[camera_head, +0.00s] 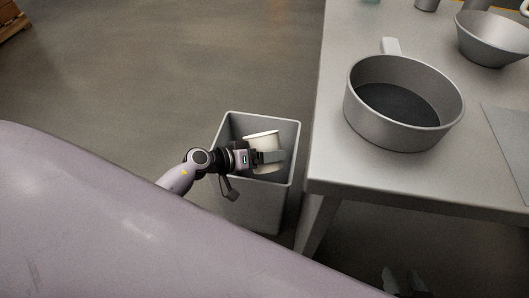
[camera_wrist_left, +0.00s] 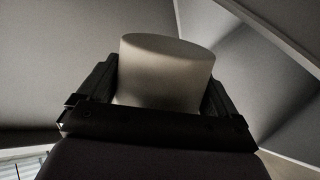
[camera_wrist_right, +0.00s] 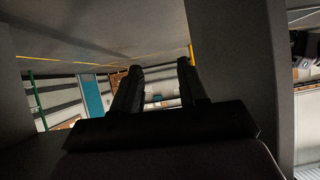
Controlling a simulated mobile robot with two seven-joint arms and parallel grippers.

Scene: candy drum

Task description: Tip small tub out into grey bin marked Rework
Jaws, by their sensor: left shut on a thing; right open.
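The small tub (camera_head: 262,139) is pale and round. My left gripper (camera_head: 268,158) is shut on it, with a finger on each side, inside the mouth of the grey bin (camera_head: 291,140). In the left wrist view the tub (camera_wrist_left: 165,75) sits between the two dark fingers. The tub looks tilted; I cannot see its contents or tell what lies at the bottom of the bin. No Rework marking shows on the bin's visible sides. My right gripper (camera_head: 406,282) is at the bottom edge of the head view, low beside the table, open and empty.
A grey table (camera_head: 335,165) stands just right of the bin. On it are a large grey pan (camera_head: 405,125) with a handle, a metal bowl (camera_head: 490,45) and a flat grey sheet (camera_head: 508,140). The floor left of the bin is clear.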

